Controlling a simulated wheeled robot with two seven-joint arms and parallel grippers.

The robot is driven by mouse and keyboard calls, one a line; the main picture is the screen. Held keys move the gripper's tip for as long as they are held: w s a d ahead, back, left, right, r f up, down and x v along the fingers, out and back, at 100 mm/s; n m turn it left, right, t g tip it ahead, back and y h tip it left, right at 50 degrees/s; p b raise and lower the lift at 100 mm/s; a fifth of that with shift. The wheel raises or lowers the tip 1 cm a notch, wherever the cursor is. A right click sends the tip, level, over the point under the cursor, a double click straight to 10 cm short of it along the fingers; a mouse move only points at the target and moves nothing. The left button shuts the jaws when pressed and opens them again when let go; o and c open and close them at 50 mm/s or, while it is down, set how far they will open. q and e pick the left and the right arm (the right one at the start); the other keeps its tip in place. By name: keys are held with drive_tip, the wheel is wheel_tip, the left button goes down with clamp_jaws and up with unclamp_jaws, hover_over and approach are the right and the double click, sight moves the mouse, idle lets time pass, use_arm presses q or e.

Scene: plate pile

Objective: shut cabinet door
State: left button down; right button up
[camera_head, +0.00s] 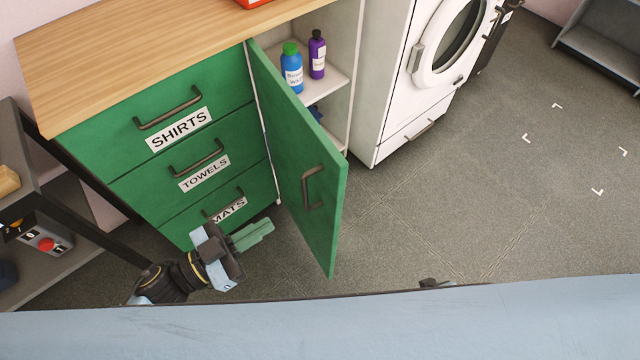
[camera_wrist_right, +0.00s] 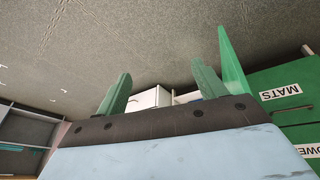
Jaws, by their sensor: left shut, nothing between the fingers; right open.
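The green cabinet door (camera_head: 290,140) stands open, swung out from its hinge side beside the drawers. My right gripper (camera_wrist_right: 160,72) is open and empty in the right wrist view. A green panel, seemingly the door (camera_wrist_right: 232,65), shows just right of its right finger, with no clear contact. The right gripper is not clearly visible in the head view.
Green drawers labelled SHIRTS (camera_head: 178,130), TOWELS and MATS are closed. A blue bottle (camera_head: 291,72) and purple bottle (camera_head: 317,55) stand on the cabinet shelf. A white washing machine (camera_head: 400,105) stands right. A dark shelf unit (camera_head: 28,180) is left. The floor at right is clear.

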use_arm(q)
drive_tip(key=s+a+f+g, duration=0.1)
drive_tip(key=f, duration=0.1)
use_arm(e)
drive_tip(key=s+d+f+g, duration=0.1)
drive_tip(key=s+d+g, duration=0.15)
drive_tip(key=s, duration=0.25)
use_arm(q)
drive_tip(key=b, duration=0.2)
approach(334, 199)
drive_tip(key=x, duration=0.6)
drive_tip(key=shift+w+d+f, duration=0.1)
drive_tip(key=shift+w, duration=0.05)
drive_tip(key=shift+w+d, duration=0.1)
drive_tip(key=shift+d, duration=0.2)
use_arm(e)
drive_tip(key=shift+t+h, duration=0.3)
drive_tip(key=shift+t, duration=0.05)
drive_tip(key=w+r, duration=0.2)
drive_tip(key=w+a+r, duration=0.1)
drive_tip(key=r, duration=0.1)
drive_tip(key=shift+w+a+r, duration=0.1)
drive_tip(key=shift+w+r, duration=0.15)
drive_tip(key=shift+w, duration=0.1)
